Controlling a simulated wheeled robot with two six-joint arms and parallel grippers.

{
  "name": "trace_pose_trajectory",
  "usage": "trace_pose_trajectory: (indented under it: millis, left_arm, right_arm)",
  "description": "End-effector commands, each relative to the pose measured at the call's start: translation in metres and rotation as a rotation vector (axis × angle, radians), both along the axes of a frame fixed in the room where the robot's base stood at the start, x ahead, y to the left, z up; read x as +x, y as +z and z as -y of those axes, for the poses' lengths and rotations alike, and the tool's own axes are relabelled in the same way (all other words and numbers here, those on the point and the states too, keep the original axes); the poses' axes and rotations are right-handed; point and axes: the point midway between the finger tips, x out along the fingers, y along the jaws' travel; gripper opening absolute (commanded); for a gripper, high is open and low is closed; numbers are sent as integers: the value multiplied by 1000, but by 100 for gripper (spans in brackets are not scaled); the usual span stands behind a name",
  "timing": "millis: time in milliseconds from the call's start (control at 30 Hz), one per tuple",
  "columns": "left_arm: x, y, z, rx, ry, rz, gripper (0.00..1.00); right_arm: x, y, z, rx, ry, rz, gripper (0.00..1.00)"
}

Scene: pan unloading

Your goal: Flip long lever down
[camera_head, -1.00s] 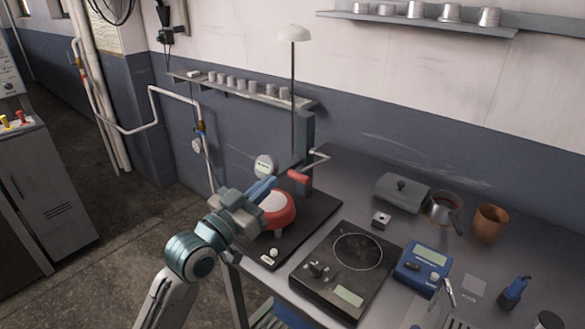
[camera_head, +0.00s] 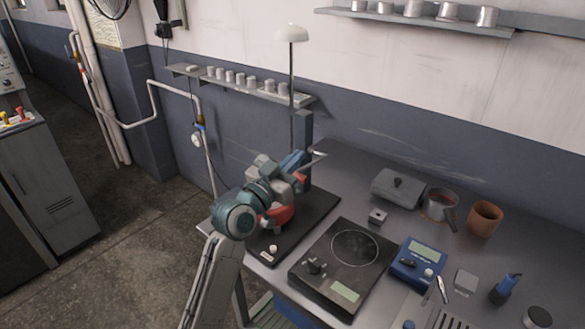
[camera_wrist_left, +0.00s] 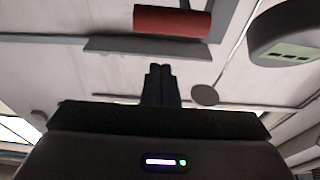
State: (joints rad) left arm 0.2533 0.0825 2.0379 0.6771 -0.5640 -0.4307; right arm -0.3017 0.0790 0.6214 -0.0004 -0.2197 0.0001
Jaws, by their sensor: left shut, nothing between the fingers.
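A red cylindrical grip (camera_head: 302,180) shows beside the blue-grey column of the press-like device (camera_head: 304,130). A pale metal rod (camera_head: 318,156) sticks out to the right of the column. I cannot tell if the rod joins the red grip. My left gripper (camera_head: 298,157) is shut and empty, close to the column and the red grip. In the left wrist view the shut fingers (camera_wrist_left: 161,68) point towards the red grip (camera_wrist_left: 172,22), with a visible gap below it. The arm hides much of the red round base (camera_head: 280,214). My right gripper is not in view.
A black hotplate (camera_head: 350,262), a blue meter (camera_head: 418,262), a grey lidded box (camera_head: 400,188), a pot (camera_head: 439,205) and a brown cup (camera_head: 485,218) stand right of the device. A lamp (camera_head: 291,33) rises behind it. A wall shelf (camera_head: 250,89) holds small cups.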

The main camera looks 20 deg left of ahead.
Motion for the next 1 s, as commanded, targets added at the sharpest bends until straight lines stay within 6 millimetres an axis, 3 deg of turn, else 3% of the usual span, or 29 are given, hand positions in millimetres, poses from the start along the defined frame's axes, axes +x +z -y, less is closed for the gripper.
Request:
trace_pose_trajectory:
  millis: [33, 200, 667, 1000]
  left_arm:
    - [-2, -15, -1, 2, 2, -13, 0]
    - [-5, -31, -2, 2, 1, -9, 0]
    - [-6, -37, -3, 2, 2, -6, 0]
    - [-6, -56, -3, -19, 2, 53, 0]
  right_arm:
    - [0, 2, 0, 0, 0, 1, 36]
    - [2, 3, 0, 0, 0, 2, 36]
    - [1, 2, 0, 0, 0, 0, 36]
    - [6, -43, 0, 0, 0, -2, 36]
